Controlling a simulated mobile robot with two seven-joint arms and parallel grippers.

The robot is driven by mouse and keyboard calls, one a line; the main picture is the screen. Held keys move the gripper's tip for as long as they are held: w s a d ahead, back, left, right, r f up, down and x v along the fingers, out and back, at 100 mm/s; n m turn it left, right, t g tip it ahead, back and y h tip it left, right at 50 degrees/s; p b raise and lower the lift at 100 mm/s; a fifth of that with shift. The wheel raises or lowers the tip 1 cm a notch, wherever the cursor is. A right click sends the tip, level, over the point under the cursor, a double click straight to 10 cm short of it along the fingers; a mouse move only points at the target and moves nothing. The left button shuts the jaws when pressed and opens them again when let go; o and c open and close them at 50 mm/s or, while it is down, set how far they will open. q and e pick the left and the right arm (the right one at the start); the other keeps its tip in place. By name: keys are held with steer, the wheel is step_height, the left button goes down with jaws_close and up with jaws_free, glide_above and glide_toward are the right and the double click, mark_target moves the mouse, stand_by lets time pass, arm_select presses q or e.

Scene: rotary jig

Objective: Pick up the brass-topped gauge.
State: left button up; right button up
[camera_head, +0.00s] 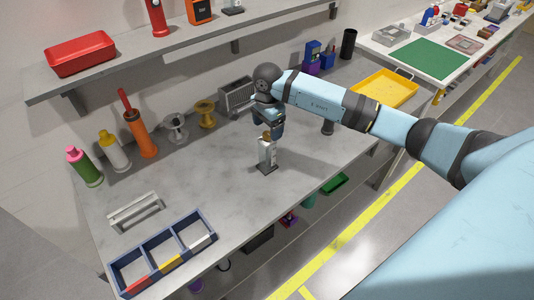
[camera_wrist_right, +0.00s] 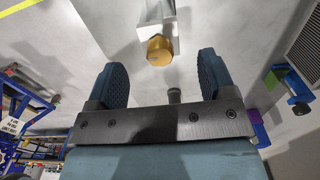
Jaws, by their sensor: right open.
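The brass-topped gauge (camera_head: 266,155) stands upright on the grey bench, with a pale body and a dark foot. Its brass top (camera_wrist_right: 160,50) shows in the right wrist view, just ahead of the gap between my fingers. My right gripper (camera_head: 272,131) is over the gauge, close to its top, and partly hides it in the head view. In the right wrist view its two fingers (camera_wrist_right: 162,78) are apart with nothing between them. My left gripper is not in view.
A three-compartment tray (camera_head: 161,250) and a pale handle-like rack (camera_head: 135,211) are at the front left. A yellow tray (camera_head: 385,88) lies to the right. The bench left of the gauge is clear.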

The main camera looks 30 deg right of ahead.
mark_target(267, 133)
step_height(267, 133, down, 4)
steer(key=shift+f+p, duration=0.25)
steer(key=shift+p, duration=0.6)
steer(key=shift+f, duration=0.4)
steer(key=shift+c, duration=0.4)
jaws_close()
steer(key=shift+r, duration=0.15)
